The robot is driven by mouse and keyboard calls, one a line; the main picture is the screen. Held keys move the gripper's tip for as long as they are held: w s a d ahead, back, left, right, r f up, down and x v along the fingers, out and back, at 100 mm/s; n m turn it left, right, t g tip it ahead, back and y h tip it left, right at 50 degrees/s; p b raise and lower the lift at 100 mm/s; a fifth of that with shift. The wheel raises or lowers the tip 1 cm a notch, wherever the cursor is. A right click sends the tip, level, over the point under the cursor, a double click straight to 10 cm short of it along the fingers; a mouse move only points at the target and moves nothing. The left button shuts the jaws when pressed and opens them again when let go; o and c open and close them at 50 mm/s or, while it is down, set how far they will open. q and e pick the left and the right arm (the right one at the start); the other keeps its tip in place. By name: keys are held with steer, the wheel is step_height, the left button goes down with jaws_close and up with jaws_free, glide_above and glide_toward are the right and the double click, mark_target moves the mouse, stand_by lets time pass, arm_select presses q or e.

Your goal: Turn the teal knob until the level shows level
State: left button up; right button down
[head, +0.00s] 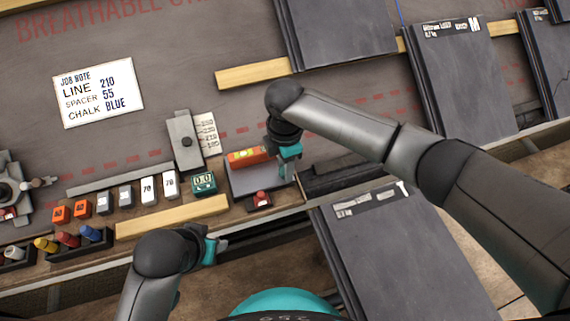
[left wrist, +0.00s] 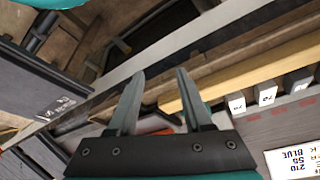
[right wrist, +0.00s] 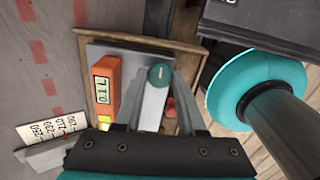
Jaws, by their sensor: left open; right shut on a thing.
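The round teal knob (right wrist: 159,74) stands at the edge of a grey plate (right wrist: 135,53) in the right wrist view. My right gripper (right wrist: 160,88) is shut on it, with one finger on each side; in the head view the gripper (head: 287,168) mostly hides the knob. The orange level (right wrist: 105,85) lies on the plate beside it. Its small display shows digits that look like 0.1, turned sideways; its yellow-green vial is partly hidden by my gripper. The level also shows in the head view (head: 247,157). My left gripper (head: 217,247) is open and empty, away from the plate.
A green readout box (head: 204,183) and several small blocks stand left of the plate. A red button (head: 261,199) is at its front. A wooden strip (head: 172,217) lies near my left gripper (left wrist: 160,90). Dark tiles (head: 463,78) lie to the right.

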arm_select(q)
steer(key=shift+r, duration=0.1)
arm_select(e)
steer(key=shift+p, duration=0.3)
arm_select(q)
steer(key=shift+g, duration=0.4)
steer(key=shift+s+f+p, duration=0.25)
steer(key=shift+f+p, duration=0.15)
steer(key=shift+f, duration=0.8)
steer(key=shift+s+f+p, duration=0.2)
steer(key=shift+f+p, duration=0.2)
steer(key=shift+f, duration=0.75)
arm_select(e)
steer(key=shift+m, duration=0.5)
steer(key=c, duration=0.5)
jaws_free()
